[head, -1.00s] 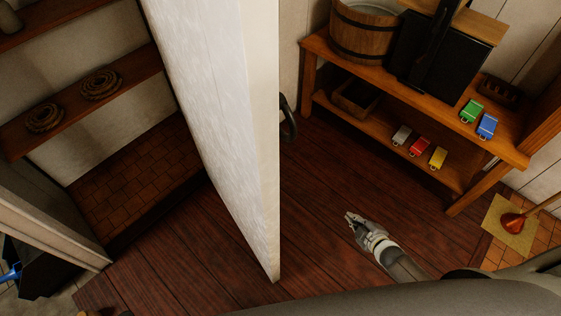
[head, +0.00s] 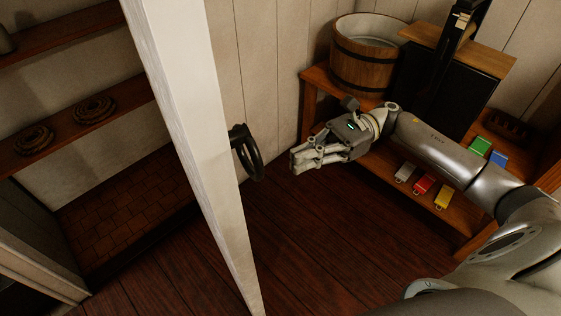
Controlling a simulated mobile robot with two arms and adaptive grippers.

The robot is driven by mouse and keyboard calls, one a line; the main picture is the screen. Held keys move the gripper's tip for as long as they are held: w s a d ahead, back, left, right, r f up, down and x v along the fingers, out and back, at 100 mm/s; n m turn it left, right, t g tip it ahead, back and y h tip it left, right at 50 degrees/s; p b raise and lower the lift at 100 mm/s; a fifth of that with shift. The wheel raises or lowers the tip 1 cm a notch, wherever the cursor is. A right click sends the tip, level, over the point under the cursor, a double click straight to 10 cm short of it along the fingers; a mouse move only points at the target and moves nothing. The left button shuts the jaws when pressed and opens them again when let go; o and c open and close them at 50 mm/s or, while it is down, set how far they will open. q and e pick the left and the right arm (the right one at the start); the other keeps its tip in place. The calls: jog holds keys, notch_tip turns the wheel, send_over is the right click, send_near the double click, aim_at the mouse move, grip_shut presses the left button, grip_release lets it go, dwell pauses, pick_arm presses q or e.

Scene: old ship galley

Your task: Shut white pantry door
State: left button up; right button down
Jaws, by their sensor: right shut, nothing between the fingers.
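The white pantry door (head: 190,110) stands open, seen nearly edge-on, between the pantry on the left and the room on the right. Its black ring-shaped handle (head: 247,155) is on the right face. My right gripper (head: 296,163) is shut and empty, a short way to the right of the handle and not touching it. My left gripper is not in view.
The pantry opening shows shelves (head: 75,127) with rope coils (head: 94,108) and a tiled floor. The plank floor (head: 330,250) by the door is clear.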

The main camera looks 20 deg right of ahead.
jog(key=s+a+p, duration=0.1)
jog(key=a+p, duration=0.4)
jog(key=a, duration=0.7)
jog(key=shift+a+p, duration=0.15)
jog(key=shift+p, duration=0.2)
jog(key=shift+s, duration=0.1)
